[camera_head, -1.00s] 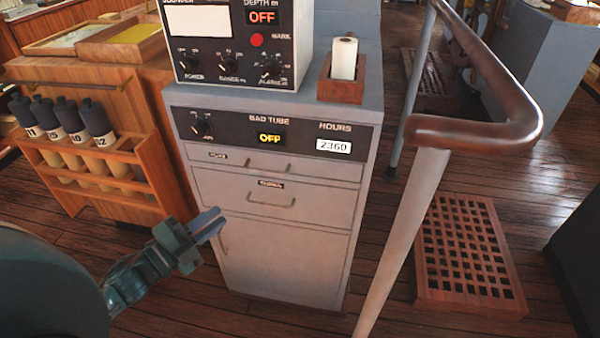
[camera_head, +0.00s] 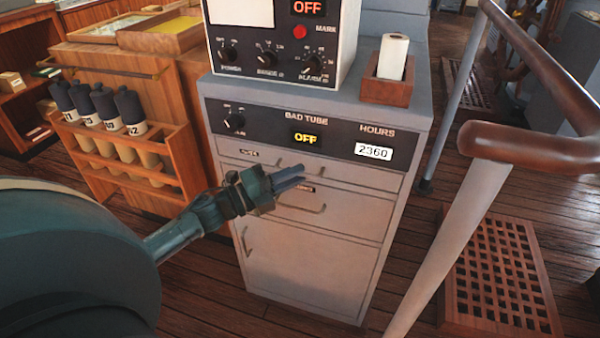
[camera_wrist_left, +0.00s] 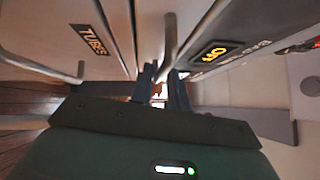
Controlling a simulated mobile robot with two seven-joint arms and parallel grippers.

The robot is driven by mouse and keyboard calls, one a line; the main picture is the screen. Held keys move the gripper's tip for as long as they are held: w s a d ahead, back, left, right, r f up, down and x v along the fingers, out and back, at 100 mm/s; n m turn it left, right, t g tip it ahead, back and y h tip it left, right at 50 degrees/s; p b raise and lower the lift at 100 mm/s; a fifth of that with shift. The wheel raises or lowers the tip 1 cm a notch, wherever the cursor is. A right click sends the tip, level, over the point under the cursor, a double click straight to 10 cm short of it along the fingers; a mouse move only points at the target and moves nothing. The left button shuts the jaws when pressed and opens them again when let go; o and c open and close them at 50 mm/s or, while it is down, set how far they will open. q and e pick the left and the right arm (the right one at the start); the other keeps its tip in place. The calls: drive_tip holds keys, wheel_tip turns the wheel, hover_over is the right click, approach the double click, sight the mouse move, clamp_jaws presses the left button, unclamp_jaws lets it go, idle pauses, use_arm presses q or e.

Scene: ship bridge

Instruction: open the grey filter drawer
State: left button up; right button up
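The grey cabinet (camera_head: 310,262) stands in front of me. Its narrow upper drawer (camera_head: 235,149) has a small label I cannot read clearly and a bar handle, partly hidden by my gripper. A deeper grey drawer (camera_head: 350,222) with its own handle (camera_head: 300,208) lies below it; its label reads TUBES in the left wrist view (camera_wrist_left: 90,40). Both look shut. My left gripper (camera_head: 290,178) is in front of the narrow drawer, fingers slightly apart. In the left wrist view, the upper handle (camera_wrist_left: 171,35) reaches to between the fingertips (camera_wrist_left: 163,85); contact is unclear. My right gripper is out of view.
A panel (camera_head: 300,113) with OFF and HOURS displays sits above the drawers. A sounder box (camera_head: 275,45) and a wooden holder (camera_head: 387,90) stand on top. A wooden bottle rack (camera_head: 130,160) is left. A handrail (camera_head: 530,143) and its post stand close at right.

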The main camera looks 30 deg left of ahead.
use_arm(q)
drive_tip(key=shift+x, duration=0.95)
clamp_jaws()
